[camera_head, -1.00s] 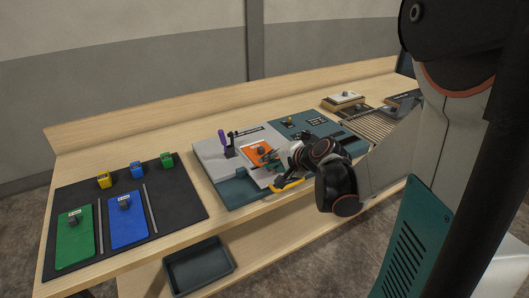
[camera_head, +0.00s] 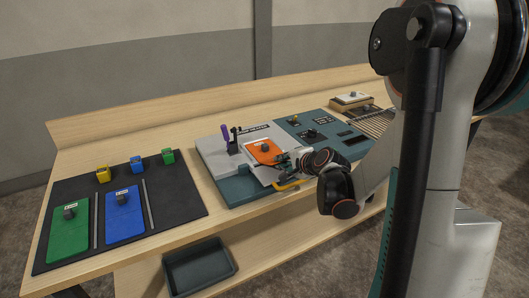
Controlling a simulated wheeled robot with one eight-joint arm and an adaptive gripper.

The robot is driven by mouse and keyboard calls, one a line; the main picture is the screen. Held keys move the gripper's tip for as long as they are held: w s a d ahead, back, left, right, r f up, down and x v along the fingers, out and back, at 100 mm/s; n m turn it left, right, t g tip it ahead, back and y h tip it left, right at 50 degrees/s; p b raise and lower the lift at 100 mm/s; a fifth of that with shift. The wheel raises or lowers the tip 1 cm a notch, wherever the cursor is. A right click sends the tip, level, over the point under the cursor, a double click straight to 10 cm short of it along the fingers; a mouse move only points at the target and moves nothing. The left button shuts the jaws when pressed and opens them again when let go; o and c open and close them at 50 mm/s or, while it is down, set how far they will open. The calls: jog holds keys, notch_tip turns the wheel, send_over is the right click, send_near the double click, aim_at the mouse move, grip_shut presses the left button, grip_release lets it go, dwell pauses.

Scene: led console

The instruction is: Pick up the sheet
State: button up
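An orange sheet (camera_head: 256,153) with a small dark knob lies on a white plate on the grey and teal console (camera_head: 212,158). My gripper (camera_head: 283,162) is low over the console's right part, at the right edge of the orange sheet. The fingers are small and partly hidden by the wrist, so I cannot tell whether they are open or touch the sheet. A green sheet (camera_head: 66,236) and a blue sheet (camera_head: 122,228), each with a dark knob, lie flat on a black mat (camera_head: 175,202) at the left.
A purple-handled lever (camera_head: 225,134) stands behind the orange sheet. A yellow handle (camera_head: 288,186) is at the console's front. Yellow (camera_head: 103,174), blue (camera_head: 137,168) and green (camera_head: 168,157) blocks line the mat's back. A teal panel (camera_head: 330,125) is behind my wrist. A dark tray (camera_head: 200,265) sits below.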

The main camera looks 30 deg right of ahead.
aim_at(271, 159)
jog(key=b+x, duration=0.2)
jog(key=x, duration=0.3)
jog(key=shift+r, duration=0.1)
grip_shut()
